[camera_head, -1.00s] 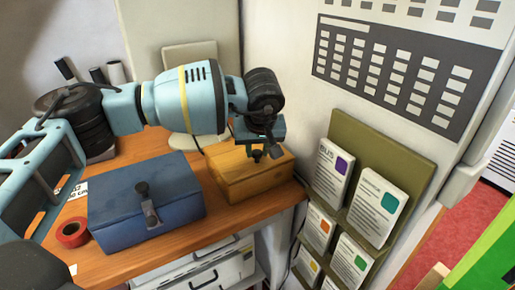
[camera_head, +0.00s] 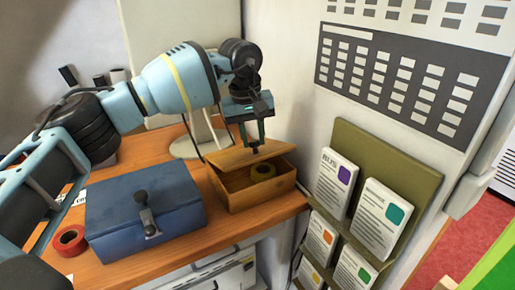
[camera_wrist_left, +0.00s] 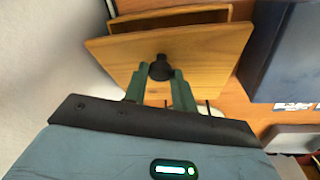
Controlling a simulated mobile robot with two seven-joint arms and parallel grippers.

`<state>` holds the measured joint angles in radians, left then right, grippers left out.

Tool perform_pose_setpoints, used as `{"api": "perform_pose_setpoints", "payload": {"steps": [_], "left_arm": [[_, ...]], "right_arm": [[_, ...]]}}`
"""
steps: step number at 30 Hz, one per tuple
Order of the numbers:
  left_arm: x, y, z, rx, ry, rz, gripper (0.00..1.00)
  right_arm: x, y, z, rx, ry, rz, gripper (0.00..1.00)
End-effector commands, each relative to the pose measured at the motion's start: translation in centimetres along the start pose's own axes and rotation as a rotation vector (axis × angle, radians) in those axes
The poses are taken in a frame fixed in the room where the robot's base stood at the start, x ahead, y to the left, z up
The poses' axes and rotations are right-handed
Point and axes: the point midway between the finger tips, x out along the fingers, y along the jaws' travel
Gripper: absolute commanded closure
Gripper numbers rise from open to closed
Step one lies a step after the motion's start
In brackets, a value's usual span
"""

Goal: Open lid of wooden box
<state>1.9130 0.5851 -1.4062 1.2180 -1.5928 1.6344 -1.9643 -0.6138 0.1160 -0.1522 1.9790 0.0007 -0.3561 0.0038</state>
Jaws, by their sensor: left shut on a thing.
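The wooden box (camera_head: 262,197) stands at the back right of the bench. Its lid (camera_head: 228,157) is raised at the front and tilted up, so the inside shows. My left gripper (camera_head: 254,145) is above the box, shut on the dark lid knob (camera_head: 255,151). In the left wrist view, the green fingers (camera_wrist_left: 161,88) sit on both sides of the black knob (camera_wrist_left: 160,68) on the lid (camera_wrist_left: 205,52). My right gripper is not in view.
A blue box (camera_head: 145,210) with a knob and latch stands left of the wooden box. A red tape roll (camera_head: 70,240) lies at the bench's left. A card rack (camera_head: 390,160) stands close on the right, beside the wall.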

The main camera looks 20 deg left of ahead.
Motion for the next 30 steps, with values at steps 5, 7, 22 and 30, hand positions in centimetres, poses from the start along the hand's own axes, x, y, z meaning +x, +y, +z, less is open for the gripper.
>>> {"api": "perform_pose_setpoints", "payload": {"steps": [5,7,22,30], "left_arm": [[-1.1,-0.3,-1.4,-0.005,-0.019,0.007,1.0],[-1.5,-0.5,-1.9,-0.007,-0.016,0.007,1.0],[-2.5,-1.0,-3.4,-0.009,-0.011,0.004,1.0],[-2.4,-1.1,-3.5,-0.011,-0.011,0.002,1.0]], "right_arm": [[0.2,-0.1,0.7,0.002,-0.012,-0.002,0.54],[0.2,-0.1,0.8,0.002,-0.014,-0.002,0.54],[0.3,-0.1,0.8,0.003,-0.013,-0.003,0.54],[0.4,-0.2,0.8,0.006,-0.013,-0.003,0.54]]}}
